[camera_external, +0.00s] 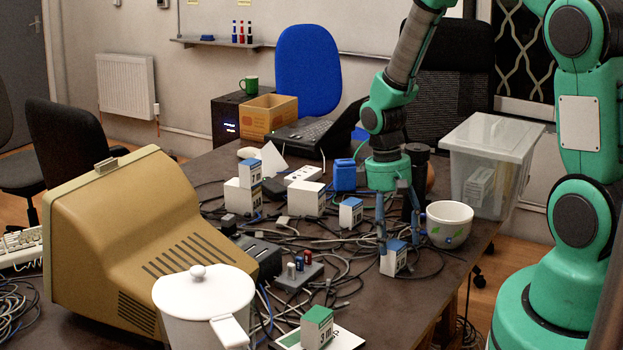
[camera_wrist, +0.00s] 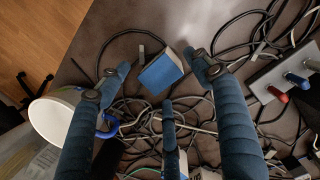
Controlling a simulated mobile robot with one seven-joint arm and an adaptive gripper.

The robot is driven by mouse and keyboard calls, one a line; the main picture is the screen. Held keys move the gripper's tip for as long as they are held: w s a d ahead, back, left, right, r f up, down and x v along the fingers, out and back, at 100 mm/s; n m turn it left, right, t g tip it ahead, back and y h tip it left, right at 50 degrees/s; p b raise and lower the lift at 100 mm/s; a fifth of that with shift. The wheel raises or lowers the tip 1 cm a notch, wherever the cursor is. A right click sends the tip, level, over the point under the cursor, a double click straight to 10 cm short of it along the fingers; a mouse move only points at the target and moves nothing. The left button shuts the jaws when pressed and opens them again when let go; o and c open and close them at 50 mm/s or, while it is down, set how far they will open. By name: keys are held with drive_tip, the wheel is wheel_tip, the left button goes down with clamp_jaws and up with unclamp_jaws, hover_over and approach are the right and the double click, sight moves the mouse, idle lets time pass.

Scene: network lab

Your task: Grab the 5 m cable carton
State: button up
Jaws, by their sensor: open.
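A small white carton with a blue top (camera_external: 393,262) stands on the dark table below my gripper. Its label is too small to read surely. In the wrist view its blue top (camera_wrist: 161,72) shows between my spread blue fingers, with a strip of white side. My gripper (camera_external: 398,240) points down, open and empty, its fingertips close around the carton's top; I cannot tell whether they touch it. Similar blue-topped cartons stand farther back, one in the middle (camera_external: 350,213) and one on a white box (camera_external: 249,173). A green-topped carton marked 3 m (camera_external: 316,327) stands at the front.
Loose cables (camera_external: 330,262) cover much of the table. A grey block with coloured plugs (camera_external: 298,274), a lidded white pot (camera_external: 203,300) and a beige monitor (camera_external: 140,240) stand left. A clear bin (camera_external: 490,165) is behind.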

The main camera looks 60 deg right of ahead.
drive_tip(key=shift+s+f, duration=0.2)
drive_tip(key=shift+f, duration=1.15)
drive_tip(key=c, duration=1.4)
drive_tip(key=shift+r, duration=0.1)
drive_tip(key=shift+r, duration=0.1)
clamp_jaws()
drive_tip(key=shift+r, duration=0.65)
wheel_tip(320, 180, up, 2)
drive_tip(key=shift+r+p, duration=0.2)
drive_tip(key=shift+p, duration=0.35)
drive_tip(key=s+a+p, duration=0.1)
drive_tip(key=s+a, duration=0.2)
drive_tip(key=s, duration=0.4)
drive_tip(key=s+a+r+p, duration=0.1)
drive_tip(key=s+a, duration=0.3)
drive_tip(key=s, duration=0.3)
drive_tip(key=shift+s, duration=0.15)
